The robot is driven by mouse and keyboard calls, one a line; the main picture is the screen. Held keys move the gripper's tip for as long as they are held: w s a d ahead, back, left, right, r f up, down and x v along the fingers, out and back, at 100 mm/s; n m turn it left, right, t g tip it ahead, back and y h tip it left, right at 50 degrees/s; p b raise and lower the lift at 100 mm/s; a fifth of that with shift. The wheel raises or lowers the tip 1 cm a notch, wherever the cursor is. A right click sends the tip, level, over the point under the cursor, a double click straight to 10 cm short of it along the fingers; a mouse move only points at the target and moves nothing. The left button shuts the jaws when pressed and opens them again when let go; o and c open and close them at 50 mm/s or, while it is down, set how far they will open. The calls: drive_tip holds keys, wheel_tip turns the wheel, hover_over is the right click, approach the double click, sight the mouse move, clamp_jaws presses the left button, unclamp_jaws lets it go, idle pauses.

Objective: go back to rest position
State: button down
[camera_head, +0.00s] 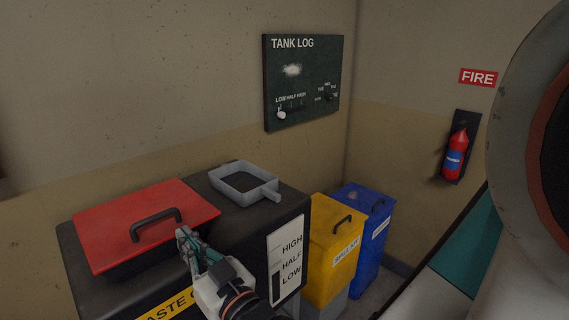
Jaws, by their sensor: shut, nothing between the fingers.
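My gripper (184,236) shows at the bottom of the head view, with its fingers together and nothing visible between them. In the picture its fingertips are just right of and below the black handle (157,224) of a red lid (128,212). I cannot tell whether they touch the handle. The lid lies on the left part of a dark tank (76,247) whose front reads "WASTE O…". My gripper's wrist hides part of the tank's front.
A grey pan (243,179) sits on the tank behind the lid. A gauge (287,256) reads HIGH, HALF, LOW. Yellow (337,235) and blue (374,213) bins stand to the right. The wall bears a TANK LOG board (305,62), a fire extinguisher (456,155) and a FIRE sign (478,77).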

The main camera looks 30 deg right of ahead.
drive_tip(key=s+d+f+m+g+h, duration=0.2)
drive_tip(key=s+d+f+g, duration=0.5)
drive_tip(key=g, duration=0.5)
drive_tip(key=s+d+h, duration=0.1)
drive_tip(key=s+d, duration=0.1)
drive_tip(key=s, duration=0.1)
drive_tip(key=shift+s+h, duration=0.35)
drive_tip(key=shift+h, duration=0.05)
drive_tip(key=shift+f, duration=0.1)
